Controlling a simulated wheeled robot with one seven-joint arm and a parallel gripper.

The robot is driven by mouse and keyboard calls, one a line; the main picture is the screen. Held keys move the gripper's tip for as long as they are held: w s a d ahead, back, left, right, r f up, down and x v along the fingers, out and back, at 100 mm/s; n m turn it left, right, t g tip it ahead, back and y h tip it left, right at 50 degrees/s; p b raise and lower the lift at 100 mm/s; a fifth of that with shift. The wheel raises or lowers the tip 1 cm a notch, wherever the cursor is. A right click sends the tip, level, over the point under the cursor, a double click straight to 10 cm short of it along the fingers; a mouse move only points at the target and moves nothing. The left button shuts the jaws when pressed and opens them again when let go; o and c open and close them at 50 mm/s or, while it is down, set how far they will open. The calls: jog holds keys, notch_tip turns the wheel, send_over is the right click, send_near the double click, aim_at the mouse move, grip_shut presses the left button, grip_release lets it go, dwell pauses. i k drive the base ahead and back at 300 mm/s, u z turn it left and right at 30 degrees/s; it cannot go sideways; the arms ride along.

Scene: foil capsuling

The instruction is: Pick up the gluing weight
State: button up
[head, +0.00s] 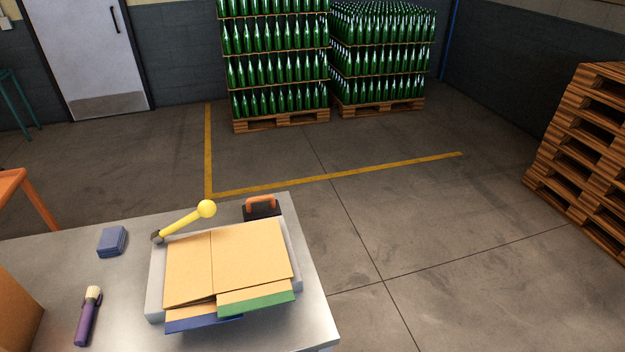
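The likely gluing weight is a dark block with an orange handle (262,204). It sits at the far right corner of the grey metal table (120,272), just behind the cardboard pieces. Its lower front is partly hidden by the cardboard. The handle faces up and looks clear. My gripper is not in view.
Flat cardboard pieces (240,258) with green and blue edges lie on a pale tray (155,295). A yellow ball-ended lever (185,221) rises left of the weight. A blue stack (112,241) and a purple tube (88,318) lie left. Bottle pallets (275,60) stand far behind.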

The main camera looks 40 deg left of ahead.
aim_at(267, 209)
jog(key=u, duration=0.3)
jog(key=i, duration=1.65)
jog(key=u, duration=1.5)
jog(key=i, duration=0.9)
jog(key=u, duration=1.25)
jog(key=i, duration=0.55)
jog(key=u, duration=0.3)
